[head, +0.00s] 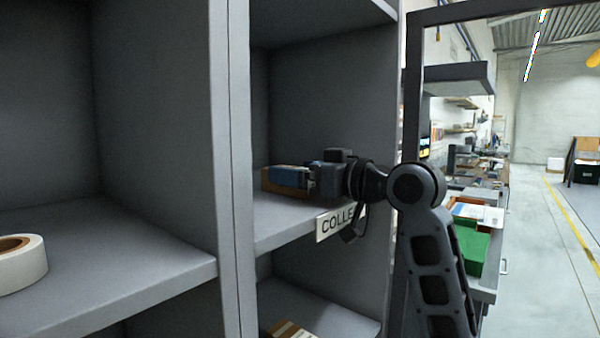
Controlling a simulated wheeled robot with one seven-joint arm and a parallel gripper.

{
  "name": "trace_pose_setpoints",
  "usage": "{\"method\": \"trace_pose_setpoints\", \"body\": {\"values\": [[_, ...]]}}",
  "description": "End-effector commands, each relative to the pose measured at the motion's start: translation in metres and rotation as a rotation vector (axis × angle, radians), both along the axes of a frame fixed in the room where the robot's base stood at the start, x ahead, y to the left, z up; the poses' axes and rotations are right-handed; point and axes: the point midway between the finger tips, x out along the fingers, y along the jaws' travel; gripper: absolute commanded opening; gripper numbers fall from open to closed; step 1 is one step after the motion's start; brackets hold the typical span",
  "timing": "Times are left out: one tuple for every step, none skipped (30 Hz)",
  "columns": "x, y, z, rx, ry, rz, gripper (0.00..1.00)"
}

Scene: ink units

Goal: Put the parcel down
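The parcel (270,184) is a small brown box with a blue patch on its near side. It is inside the middle compartment of the right-hand shelf column, at or just above the shelf board (280,222); I cannot tell if it touches. My gripper (308,180) reaches in from the right, level with the board, its fingertips against or around the parcel's right end. The fingers are dark and small, so whether they grip it is unclear. A white label reading "COLLE" (335,224) is on the board's front edge, partly hidden by my arm.
A grey upright (230,150) divides the columns. A tape roll (22,262) lies on the left shelf. A striped brown item (288,328) sits in the compartment below. On the right, a bench holds a green box (474,250); open floor lies beyond.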

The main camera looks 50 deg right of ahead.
Motion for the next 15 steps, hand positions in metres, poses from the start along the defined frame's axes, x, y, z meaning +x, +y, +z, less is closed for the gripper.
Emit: {"method": "trace_pose_setpoints", "body": {"values": [[0.0,0.0,0.0,0.0,0.0,0.0,0.93],[0.0,0.0,0.0,0.0,0.0,0.0,0.93],[0.0,0.0,0.0,0.0,0.0,0.0,0.93],[0.0,0.0,0.0,0.0,0.0,0.0,0.93],[0.0,0.0,0.0,0.0,0.0,0.0,0.93],[0.0,0.0,0.001,0.0,0.0,0.0,0.93],[0.0,0.0,0.001,0.0,0.0,0.0,0.93],[0.0,0.0,0.003,-0.001,0.0,0.0,0.93],[0.0,0.0,0.005,-0.001,0.0,0.0,0.93],[-0.002,0.0,0.005,0.0,0.0,-0.001,0.93],[-0.005,-0.001,0.003,0.0,0.0,-0.002,0.93],[-0.011,-0.001,0.003,0.0,-0.001,-0.002,0.93],[-0.016,-0.001,0.003,0.0,-0.002,-0.001,0.93],[-0.021,-0.001,0.003,0.0,-0.002,-0.001,0.93],[-0.029,-0.002,0.002,-0.001,-0.002,-0.003,0.93]]}}
